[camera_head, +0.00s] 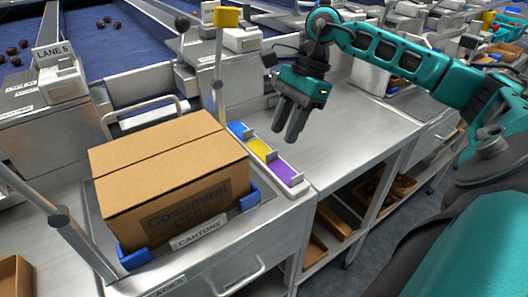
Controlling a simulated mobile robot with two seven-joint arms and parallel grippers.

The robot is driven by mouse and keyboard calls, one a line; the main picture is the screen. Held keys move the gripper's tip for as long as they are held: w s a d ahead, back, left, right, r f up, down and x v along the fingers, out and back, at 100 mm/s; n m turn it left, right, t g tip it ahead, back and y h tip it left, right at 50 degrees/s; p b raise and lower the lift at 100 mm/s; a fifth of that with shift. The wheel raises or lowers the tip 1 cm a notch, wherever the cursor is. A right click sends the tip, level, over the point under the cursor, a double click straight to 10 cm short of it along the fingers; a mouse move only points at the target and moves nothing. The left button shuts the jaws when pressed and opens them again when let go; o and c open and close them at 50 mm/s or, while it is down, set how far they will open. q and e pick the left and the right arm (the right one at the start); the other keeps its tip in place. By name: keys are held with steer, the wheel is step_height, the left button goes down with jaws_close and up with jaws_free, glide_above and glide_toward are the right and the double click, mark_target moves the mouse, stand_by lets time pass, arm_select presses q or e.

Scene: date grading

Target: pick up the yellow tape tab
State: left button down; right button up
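The yellow tape tab (259,147) lies in a narrow holder to the right of the carton. A blue tab (238,130) sits behind it and a purple tab (284,173) in front of it, in the same row. My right gripper (288,138) is above and slightly right of the row, fingers pointing down. Its dark fingers appear apart, with nothing visible between them, and it looks clear of the tabs. My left gripper is not in view.
A closed cardboard carton (165,165) stands in a tray with blue corner pieces (134,260). A metal post with a yellow block (227,16) rises behind the tabs. The steel bench top (350,125) to the right is clear.

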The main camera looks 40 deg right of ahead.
mark_target(275, 151)
steer(key=a+f, duration=0.2)
steer(key=f, duration=0.1)
steer(key=shift+w+a+f, duration=0.1)
steer(key=shift+w+a, duration=0.1)
steer(key=shift+a+f, duration=0.2)
steer(key=shift+f, duration=0.35)
steer(key=shift+c, duration=0.4)
jaws_close()
